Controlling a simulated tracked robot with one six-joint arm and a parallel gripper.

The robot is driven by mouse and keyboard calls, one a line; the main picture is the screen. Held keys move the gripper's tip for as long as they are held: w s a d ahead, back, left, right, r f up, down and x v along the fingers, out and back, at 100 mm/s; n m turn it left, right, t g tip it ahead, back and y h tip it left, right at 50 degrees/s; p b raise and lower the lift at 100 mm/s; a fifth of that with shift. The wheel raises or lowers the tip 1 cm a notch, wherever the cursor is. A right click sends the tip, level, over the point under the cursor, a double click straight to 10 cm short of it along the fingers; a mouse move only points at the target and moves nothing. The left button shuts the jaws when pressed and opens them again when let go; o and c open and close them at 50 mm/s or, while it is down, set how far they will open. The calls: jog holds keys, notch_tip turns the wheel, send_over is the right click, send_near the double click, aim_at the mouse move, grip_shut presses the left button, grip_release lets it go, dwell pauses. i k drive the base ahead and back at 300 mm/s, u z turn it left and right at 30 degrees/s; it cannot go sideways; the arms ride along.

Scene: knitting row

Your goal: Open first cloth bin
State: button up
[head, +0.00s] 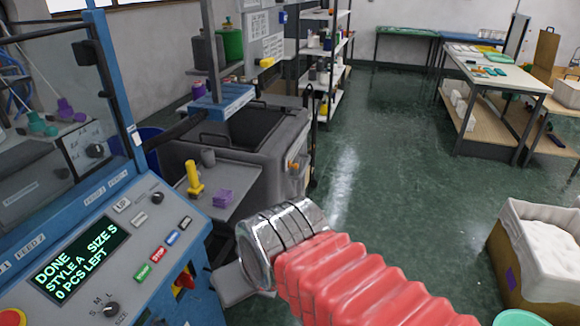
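A tan-sided bin (516,262) with a pale rim and white cloth-like filling stands on the floor at the right edge, partly cut off. A purple patch marks its side. A grey bin-like unit (290,150) with an open dark top and a handle bar stands left of centre, behind the blue machine. I cannot tell which of these, if either, is the first cloth bin. My arm, with a red ribbed sleeve and a metal collar, reaches in from the bottom right towards the machine's right side. My gripper's fingers do not show.
A blue knitting machine (120,225) fills the left; its display reads DONE, STYLE A, SIZE S, 0 PCS LEFT. A grey shelf (240,178) holds a yellow object and purple pieces. Storage racks (335,75) and worktables (500,72) stand behind. The green floor (400,180) between is clear.

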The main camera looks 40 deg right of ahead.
aim_at(277, 183)
jog(key=z, duration=0.6)
jog(key=i, duration=1.25)
jog(key=z, duration=0.4)
